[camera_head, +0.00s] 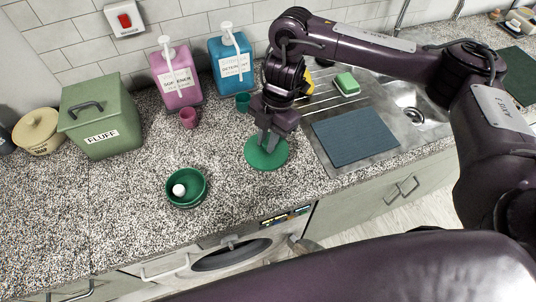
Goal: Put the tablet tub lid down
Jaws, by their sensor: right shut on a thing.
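The tablet tub lid (266,157) is a round green disc at the middle of the speckled countertop, left of the sink. My right gripper (268,143) points down over it and is shut on it. The lid appears at or just above the counter; I cannot tell whether it touches. The green tablet tub (200,193) stands open on the counter to the left and nearer the front edge, with a white round tablet (179,190) inside. My left gripper is not in view.
A pink softener bottle (178,82) and pink cup (188,118) stand behind. A blue detergent bottle (232,66) and teal cup (243,102) stand beside them. A green FLUFF bin (100,120) is at left. A blue-grey mat (355,136) lies by the sink (415,105).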

